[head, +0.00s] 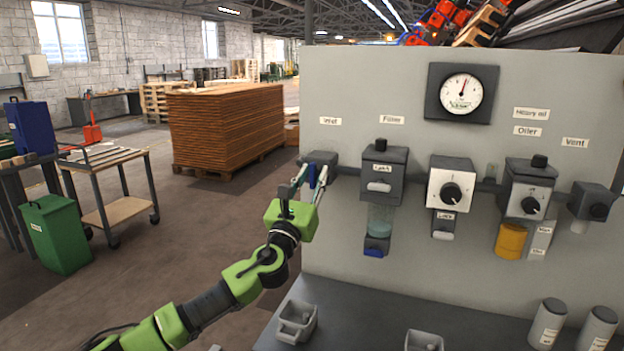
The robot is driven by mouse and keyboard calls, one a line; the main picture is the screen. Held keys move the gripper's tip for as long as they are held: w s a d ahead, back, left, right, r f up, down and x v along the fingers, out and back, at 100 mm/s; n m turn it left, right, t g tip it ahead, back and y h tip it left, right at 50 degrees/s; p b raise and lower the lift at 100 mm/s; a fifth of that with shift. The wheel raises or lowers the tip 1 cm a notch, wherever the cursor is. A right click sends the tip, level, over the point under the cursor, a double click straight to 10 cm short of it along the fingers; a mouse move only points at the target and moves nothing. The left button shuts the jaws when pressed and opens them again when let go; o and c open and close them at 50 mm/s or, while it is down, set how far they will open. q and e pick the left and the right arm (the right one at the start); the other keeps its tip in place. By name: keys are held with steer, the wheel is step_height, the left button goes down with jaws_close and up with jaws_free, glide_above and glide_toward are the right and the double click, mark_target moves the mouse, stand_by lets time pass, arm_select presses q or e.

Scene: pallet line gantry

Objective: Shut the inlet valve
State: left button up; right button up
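The inlet valve (320,158) is a dark block at the left end of the pipe on the grey panel, under a small label too blurred to read surely. A narrow blue piece, seemingly its handle (312,176), hangs below it. My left gripper (308,178) reaches up to the valve from below left. Its fingers are spread, with the blue piece between them and a gap at the left finger. Whether a finger touches it I cannot tell. The fingers partly hide the valve. My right gripper is out of view.
Right of the valve sit the filter (384,175), a regulator with a black knob (451,193), an oiler (528,190) and a vent block (592,202). A gauge (461,94) is above. Grey bins (297,322) and canisters (548,322) stand on the shelf below.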

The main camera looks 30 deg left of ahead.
arm_select(q)
steer(key=v, duration=1.2)
stand_by(0.5)
